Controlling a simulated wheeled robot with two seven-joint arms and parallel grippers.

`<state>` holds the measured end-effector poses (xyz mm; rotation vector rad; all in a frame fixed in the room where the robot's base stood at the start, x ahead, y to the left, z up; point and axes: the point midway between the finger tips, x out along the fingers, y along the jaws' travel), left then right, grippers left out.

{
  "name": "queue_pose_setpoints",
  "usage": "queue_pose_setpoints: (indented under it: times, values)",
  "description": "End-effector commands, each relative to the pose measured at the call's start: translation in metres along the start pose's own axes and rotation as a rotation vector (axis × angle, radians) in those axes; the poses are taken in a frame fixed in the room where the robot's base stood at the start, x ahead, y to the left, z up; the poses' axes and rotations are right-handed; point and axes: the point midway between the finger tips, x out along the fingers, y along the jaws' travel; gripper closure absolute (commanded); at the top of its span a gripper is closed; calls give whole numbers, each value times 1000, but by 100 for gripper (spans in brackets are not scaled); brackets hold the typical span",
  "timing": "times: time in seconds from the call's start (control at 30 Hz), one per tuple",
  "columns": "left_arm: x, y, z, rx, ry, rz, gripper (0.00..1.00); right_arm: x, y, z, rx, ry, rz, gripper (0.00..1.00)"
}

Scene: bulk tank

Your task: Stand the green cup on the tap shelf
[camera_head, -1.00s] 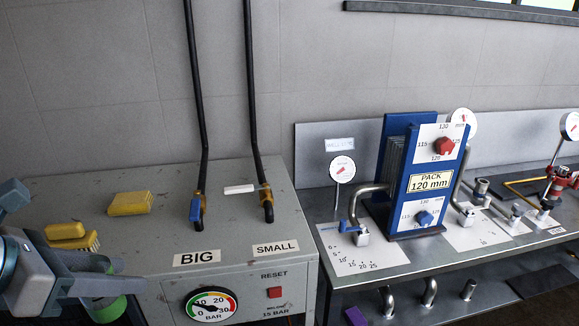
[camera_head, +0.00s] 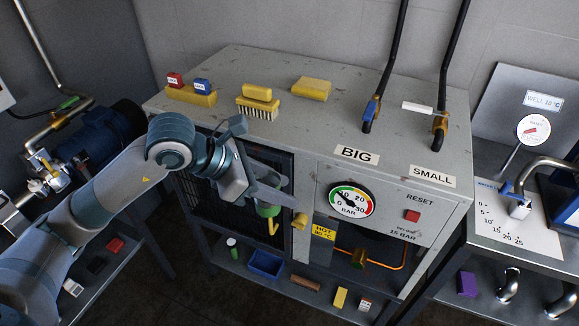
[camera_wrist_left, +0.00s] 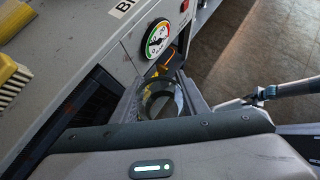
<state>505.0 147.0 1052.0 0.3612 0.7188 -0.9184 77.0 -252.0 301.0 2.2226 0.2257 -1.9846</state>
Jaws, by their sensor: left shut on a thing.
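My left gripper (camera_head: 270,198) is shut on the green cup (camera_head: 267,210), in front of the grey cabinet's dark mesh panel. The cup looks about upright. In the left wrist view the cup (camera_wrist_left: 160,99) shows as a round rim between the two fingers. A brass tap (camera_head: 300,221) sticks out of the cabinet front, just right of the cup, by a yellow HOT label (camera_head: 323,232). I cannot tell which surface is the tap shelf. A jointed grey part at the right of the wrist view may be my right arm; its jaws are unclear.
The cabinet top (camera_head: 300,130) carries yellow brushes (camera_head: 258,108), a yellow block (camera_head: 312,88) and two hoses. A gauge (camera_head: 351,200) is on its front. Below, a low shelf holds a blue bin (camera_head: 266,263) and small items. A pump (camera_head: 100,130) stands at the left.

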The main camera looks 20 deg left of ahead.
Motion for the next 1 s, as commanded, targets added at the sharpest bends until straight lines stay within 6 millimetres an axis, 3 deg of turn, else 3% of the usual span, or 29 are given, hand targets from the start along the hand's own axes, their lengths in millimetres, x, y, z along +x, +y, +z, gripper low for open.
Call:
queue_pose_setpoints:
  times: [0.03, 0.3, 0.5, 0.7, 1.0]
  values:
    - [8, 1, -16, -10, 5, -4, 84, 0, 0, 0, 0, 0, 0, 69]
    - [36, 7, -84, -11, 6, 1, 84, 0, 0, 2, 0, -2, 0, 69]
    - [47, 8, -125, -8, 9, 11, 84, 0, 0, 3, -1, -3, 0, 69]
    - [51, 9, -143, -1, 11, 19, 84, 0, 0, 3, -1, -4, 0, 69]
    - [51, 9, -144, 0, 11, 19, 84, 0, 0, 3, -1, -4, 0, 69]
